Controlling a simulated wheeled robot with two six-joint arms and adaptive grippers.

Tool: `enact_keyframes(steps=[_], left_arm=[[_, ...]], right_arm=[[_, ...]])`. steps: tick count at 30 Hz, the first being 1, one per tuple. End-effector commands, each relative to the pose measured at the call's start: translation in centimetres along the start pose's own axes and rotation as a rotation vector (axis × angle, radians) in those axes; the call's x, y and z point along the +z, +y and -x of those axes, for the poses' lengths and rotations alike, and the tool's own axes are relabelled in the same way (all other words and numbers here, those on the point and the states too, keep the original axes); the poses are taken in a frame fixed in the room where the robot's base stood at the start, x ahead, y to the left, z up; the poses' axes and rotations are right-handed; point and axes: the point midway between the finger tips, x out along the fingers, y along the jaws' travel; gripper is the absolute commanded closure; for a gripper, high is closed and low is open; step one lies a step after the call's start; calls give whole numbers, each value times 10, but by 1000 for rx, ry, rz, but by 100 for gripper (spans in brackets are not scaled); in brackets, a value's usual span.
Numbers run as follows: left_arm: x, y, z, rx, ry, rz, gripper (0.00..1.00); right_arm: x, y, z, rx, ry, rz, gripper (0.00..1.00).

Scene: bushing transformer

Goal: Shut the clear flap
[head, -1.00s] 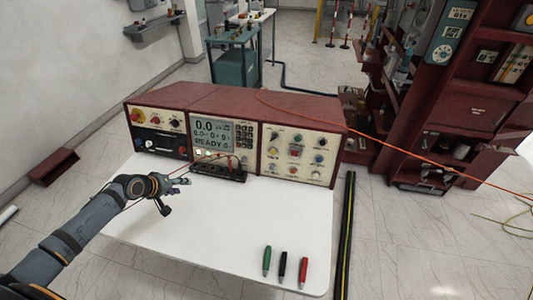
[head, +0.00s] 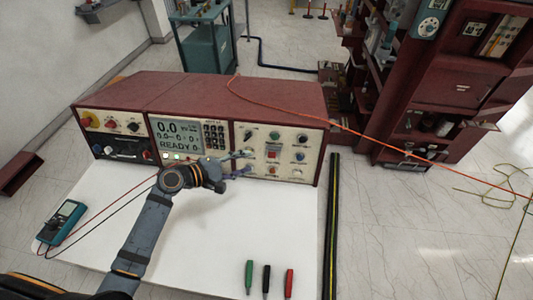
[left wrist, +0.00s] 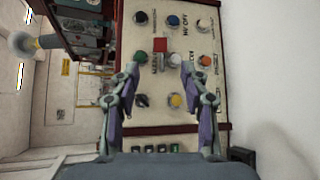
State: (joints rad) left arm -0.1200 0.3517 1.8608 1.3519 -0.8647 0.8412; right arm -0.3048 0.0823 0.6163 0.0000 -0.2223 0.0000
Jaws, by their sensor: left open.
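My left gripper (head: 245,163) is open in front of the right-hand control panel (head: 303,139) of the red console. In the left wrist view its two fingertips (left wrist: 160,68) stand apart, pointing at this panel, with nothing gripped. A red square button (head: 273,154) sits in the panel's middle and also shows between and beyond the fingertips in the left wrist view (left wrist: 160,45). I cannot make out the clear flap for certain in either view. Whether the fingers touch the panel is unclear. My right gripper is not in view.
A white tabletop (head: 190,240) holds the console. A teal multimeter (head: 62,221) with leads lies at left; green (head: 249,278), black (head: 266,279) and red (head: 289,283) probes lie at the front. An orange cable (head: 400,151) runs off to the right.

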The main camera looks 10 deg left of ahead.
Motion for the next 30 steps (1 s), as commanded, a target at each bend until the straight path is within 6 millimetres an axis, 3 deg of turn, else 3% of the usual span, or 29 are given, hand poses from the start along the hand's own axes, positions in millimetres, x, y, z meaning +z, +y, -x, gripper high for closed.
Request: enact_keyframes(steps=[6, 13, 17, 25, 30], left_arm=[[3, 4, -46, 3, -5, 6, 55], [1, 2, -84, 0, -2, 2, 55], [1, 0, -92, -2, -1, 0, 55], [0, 0, -94, -2, -1, -1, 56], [0, 0, -93, -2, -1, -1, 79]], right_arm=[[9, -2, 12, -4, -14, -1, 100], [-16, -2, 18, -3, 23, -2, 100], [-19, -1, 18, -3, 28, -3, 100], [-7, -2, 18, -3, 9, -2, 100], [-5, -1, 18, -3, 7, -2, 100]])
